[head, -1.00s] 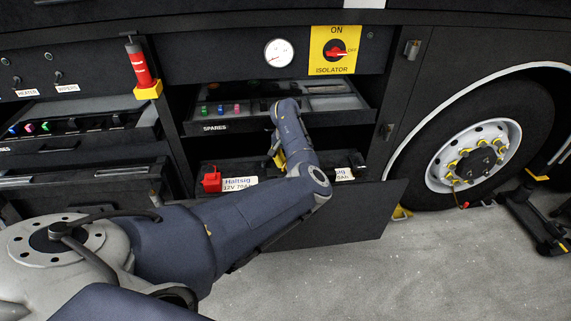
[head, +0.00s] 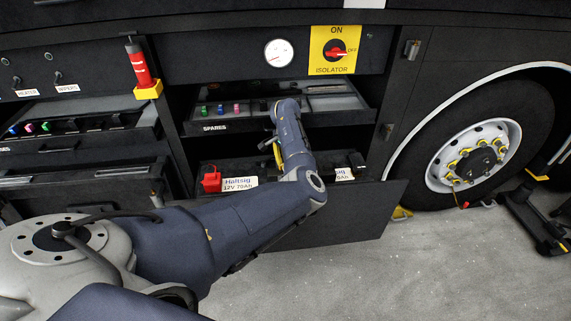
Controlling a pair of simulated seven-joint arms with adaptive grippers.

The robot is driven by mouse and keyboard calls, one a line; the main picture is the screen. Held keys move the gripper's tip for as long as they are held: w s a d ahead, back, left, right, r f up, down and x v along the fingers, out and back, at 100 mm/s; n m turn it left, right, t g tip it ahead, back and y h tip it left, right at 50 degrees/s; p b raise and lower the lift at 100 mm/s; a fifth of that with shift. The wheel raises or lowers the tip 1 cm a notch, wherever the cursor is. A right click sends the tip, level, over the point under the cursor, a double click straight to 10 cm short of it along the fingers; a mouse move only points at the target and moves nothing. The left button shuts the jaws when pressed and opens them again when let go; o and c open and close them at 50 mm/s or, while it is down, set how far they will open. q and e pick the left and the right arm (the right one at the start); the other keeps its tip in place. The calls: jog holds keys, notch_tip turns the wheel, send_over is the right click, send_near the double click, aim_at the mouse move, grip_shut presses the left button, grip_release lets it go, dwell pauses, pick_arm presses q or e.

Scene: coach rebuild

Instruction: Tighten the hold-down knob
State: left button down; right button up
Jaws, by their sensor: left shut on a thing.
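The battery (head: 240,183) sits in the open bay under the spares tray, with a white label reading 12V 70Ah and a red terminal cap (head: 211,182) at its left. My left arm reaches into this bay from the left. My left gripper (head: 268,158) is small and mostly hidden behind my own wrist, above the battery. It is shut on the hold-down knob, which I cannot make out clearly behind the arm. A yellow piece (head: 277,154) shows beside the wrist; I cannot tell what it belongs to. My right gripper is not in view.
The spares tray (head: 214,128) stands out above the battery, close to my forearm. A yellow isolator plate (head: 335,50) with a red switch and a round gauge (head: 279,53) are above. A lowered dark panel (head: 345,218) is in front. A wheel (head: 474,155) stands at right.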

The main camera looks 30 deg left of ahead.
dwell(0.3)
pick_arm(q)
jog(key=c, duration=1.2)
grip_release()
jog(key=shift+r, duration=0.3)
notch_tip(320, 180, up, 11)
jog(key=shift+r, duration=0.2)
